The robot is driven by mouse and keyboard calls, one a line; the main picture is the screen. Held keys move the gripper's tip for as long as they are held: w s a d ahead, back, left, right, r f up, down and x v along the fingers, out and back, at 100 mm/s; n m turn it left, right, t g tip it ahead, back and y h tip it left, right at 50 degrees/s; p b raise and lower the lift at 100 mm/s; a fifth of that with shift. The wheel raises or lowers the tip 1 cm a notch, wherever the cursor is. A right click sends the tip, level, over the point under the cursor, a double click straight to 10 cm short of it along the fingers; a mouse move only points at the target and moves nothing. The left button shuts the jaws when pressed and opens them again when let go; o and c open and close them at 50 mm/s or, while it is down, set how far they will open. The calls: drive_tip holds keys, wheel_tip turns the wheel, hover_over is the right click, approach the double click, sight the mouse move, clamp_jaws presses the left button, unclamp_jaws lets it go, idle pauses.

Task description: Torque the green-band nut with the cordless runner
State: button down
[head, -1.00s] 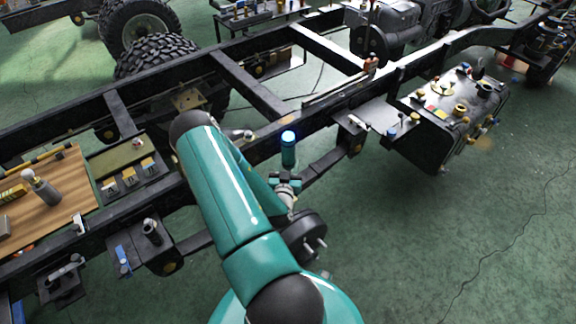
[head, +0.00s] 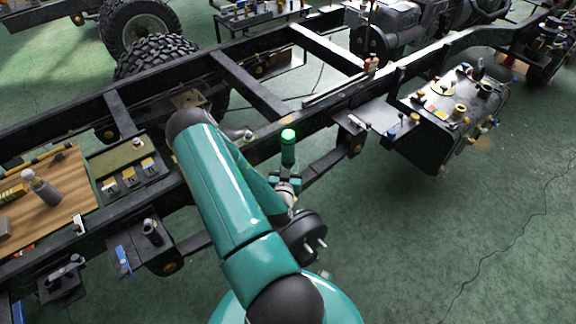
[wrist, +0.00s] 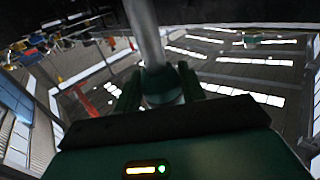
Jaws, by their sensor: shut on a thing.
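My gripper (head: 286,181) is beside the near chassis rail, shut on the cordless runner. The runner (head: 288,154) is a slim teal upright cylinder, its cap glowing green. In the wrist view, my gripper's fingers (wrist: 160,88) are around a teal round part with a grey shaft rising from it. A light bar and a green light glow on the dark green housing at the bottom of that view. I cannot make out a green-band nut in either view; my arm hides part of the rail.
The dark chassis rail (head: 330,113) runs diagonally past my gripper. At left are a wooden board (head: 70,214) with a grey bottle (head: 40,187) and a tray of labelled bins (head: 131,180). A tank with coloured caps (head: 440,140) hangs at right. The floor at lower right is clear.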

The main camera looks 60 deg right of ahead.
sight(287, 154)
drive_tip(key=shift+r, duration=0.95)
drive_tip(key=shift+r, duration=2.5)
